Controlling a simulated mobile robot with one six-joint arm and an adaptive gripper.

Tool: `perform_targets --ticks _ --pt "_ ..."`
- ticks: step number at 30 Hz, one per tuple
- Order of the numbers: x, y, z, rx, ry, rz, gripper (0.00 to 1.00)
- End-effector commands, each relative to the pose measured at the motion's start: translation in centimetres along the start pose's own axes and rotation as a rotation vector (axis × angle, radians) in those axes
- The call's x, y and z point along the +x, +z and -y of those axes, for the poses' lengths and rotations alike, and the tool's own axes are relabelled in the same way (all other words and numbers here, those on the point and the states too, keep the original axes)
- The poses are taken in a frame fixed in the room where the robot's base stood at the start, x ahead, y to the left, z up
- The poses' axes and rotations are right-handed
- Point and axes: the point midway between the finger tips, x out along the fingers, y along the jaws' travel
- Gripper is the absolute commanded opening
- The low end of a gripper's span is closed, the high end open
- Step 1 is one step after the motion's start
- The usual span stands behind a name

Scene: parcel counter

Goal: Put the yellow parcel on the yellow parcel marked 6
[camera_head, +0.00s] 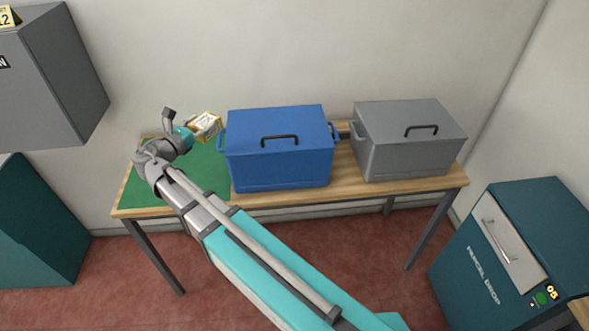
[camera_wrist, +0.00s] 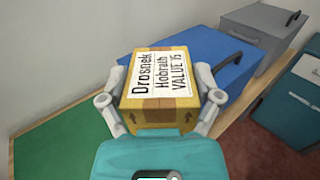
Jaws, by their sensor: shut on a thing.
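My gripper (camera_wrist: 161,107) is shut on a yellow parcel (camera_wrist: 160,112), with one finger on each side of it. The parcel has a white label reading "Drosnek Hobrath VALUE 15" and brown tape. In the head view the held parcel (camera_head: 207,126) is at the end of my arm, above the green mat and just left of the blue box. A yellow parcel marked 6 is not visible in either view.
A blue lidded box (camera_head: 278,160) and a grey lidded box (camera_head: 408,150) stand on the wooden table (camera_head: 345,186). A green mat (camera_head: 212,176) covers the table's left end. A teal parcel-drop cabinet (camera_head: 510,250) stands at the right, grey and teal cabinets at the left.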

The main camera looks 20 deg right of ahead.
Motion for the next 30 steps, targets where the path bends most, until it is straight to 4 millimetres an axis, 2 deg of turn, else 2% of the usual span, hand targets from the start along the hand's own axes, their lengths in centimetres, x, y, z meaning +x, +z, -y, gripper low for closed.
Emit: perform_targets --ticks 5,11,30 --pt "-0.3 -1.1 -0.5 0.000 -0.002 0.001 0.27" --pt "-1.2 -3.6 -1.4 0.000 -0.011 0.001 0.27" --pt "-5.9 -14.4 -5.8 0.000 -0.058 0.001 0.27"
